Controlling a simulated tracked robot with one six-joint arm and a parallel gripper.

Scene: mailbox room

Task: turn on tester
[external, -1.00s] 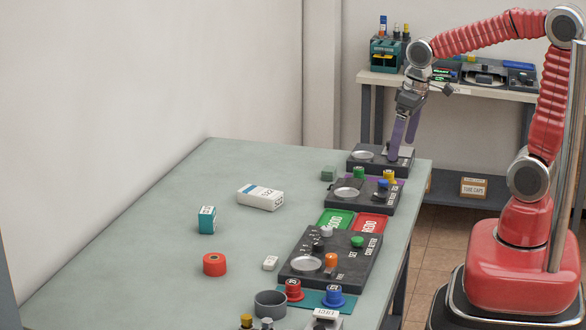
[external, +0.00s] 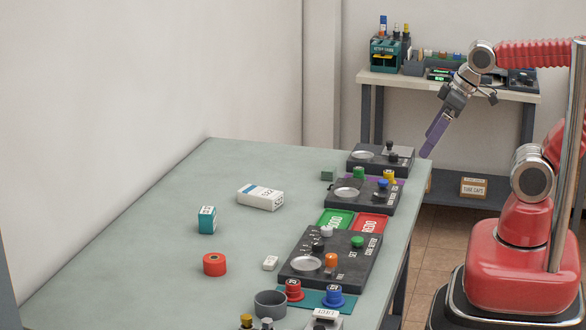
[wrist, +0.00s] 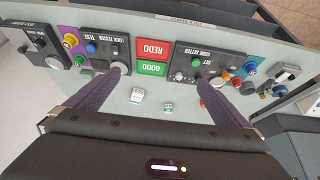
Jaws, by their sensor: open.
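The dark lock tester (external: 345,205) sits on the table's right side, beyond the red and green pads. It has a round metal dish (external: 347,193). In the wrist view the tester (wrist: 112,50) reads LOCK TESTER and TEST; one of my fingers overlaps its lower edge. Whether it is on cannot be told. My gripper (external: 427,153) is open and empty, its purple fingers pointing down-left at the table's far right edge. In the wrist view the fingers (wrist: 160,75) are wide apart with nothing between them.
A dark panel (external: 365,167) with a black knob (external: 389,145) stands at the far end. Green (external: 358,173), yellow (external: 389,176) and blue (external: 382,186) pieces stand near the tester. The code setter (external: 345,275) is nearer. The table's left side is mostly clear.

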